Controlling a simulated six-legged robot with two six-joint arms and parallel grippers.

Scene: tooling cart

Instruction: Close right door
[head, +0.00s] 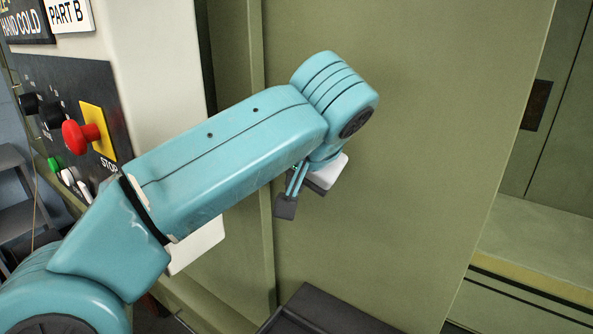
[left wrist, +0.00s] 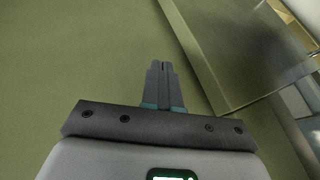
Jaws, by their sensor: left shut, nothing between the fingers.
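A large olive-green door panel (head: 430,110) fills the middle of the head view, with its right edge slanting down beside an opening to the right. My left arm comes in from the left, and my left gripper (head: 287,203) hangs in front of the panel. In the left wrist view my left gripper (left wrist: 161,68) is shut and empty, its fingers together over a green surface. I cannot tell whether the fingertips touch the surface. My right gripper is not in view.
A control box with a red stop knob (head: 74,138) on a yellow plate stands at the left, close to my left arm. A dark grey surface (head: 325,312) lies low in the middle. A green ledge (head: 540,250) shows at the right, beyond the panel's edge.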

